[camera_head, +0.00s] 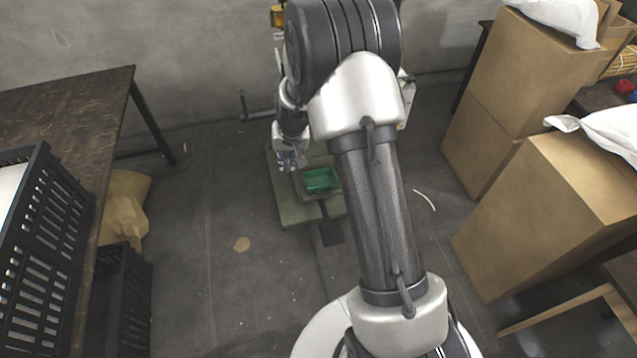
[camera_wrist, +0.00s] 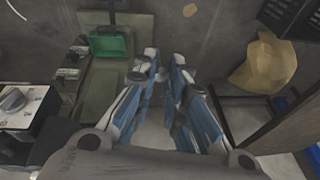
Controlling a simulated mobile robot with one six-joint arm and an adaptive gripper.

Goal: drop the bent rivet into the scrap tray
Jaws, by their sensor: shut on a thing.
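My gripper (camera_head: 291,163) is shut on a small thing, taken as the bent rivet. The rivet itself is too small or hidden to make out between the fingers in either view. In the wrist view the blue-grey fingers (camera_wrist: 160,72) point up the picture. A small green tray (camera_head: 321,180), the only one that fits the scrap tray, sits on the press's pale base, just right of my gripper in the head view. In the wrist view the green tray (camera_wrist: 110,42) lies up and left of the fingertips, apart from them. Its inside looks empty.
The press base (camera_head: 293,213) stands on the grey floor near the wall. Cardboard boxes (camera_head: 550,195) stand at the right. A dark table (camera_head: 65,110) with a black crate (camera_head: 45,235) and a brown sack (camera_head: 125,205) are at the left. Floor between is mostly clear.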

